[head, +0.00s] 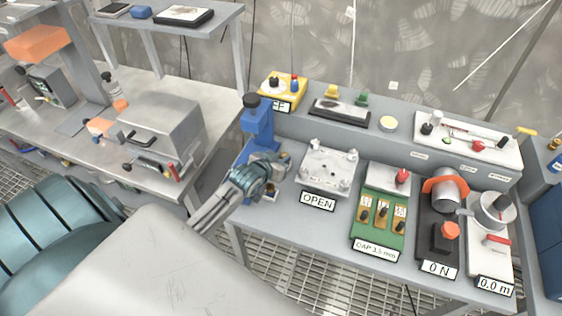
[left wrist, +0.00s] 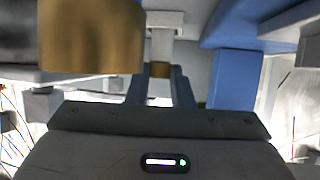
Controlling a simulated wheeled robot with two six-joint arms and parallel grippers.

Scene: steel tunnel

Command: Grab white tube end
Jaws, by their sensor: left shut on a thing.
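My left gripper (head: 281,163) reaches in from the left to the front of the blue stand (head: 258,130) on the grey bench. In the left wrist view its fingers (left wrist: 166,88) are closed around the lower end of a pale upright piece, the white tube end (left wrist: 162,46), with a small brass-coloured part (left wrist: 160,70) between the fingers. The blue stand (left wrist: 236,78) rises just right of the fingers there. In the head view the arm and gripper hide the tube end. My right gripper is not in view.
A clear plate fixture (head: 328,167) labelled OPEN stands just right of the gripper. Further right are a green gauge block (head: 374,232) and a dark unit with an orange-collared cylinder (head: 437,215). A blurred brown cylinder (left wrist: 90,36) is close to the wrist camera.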

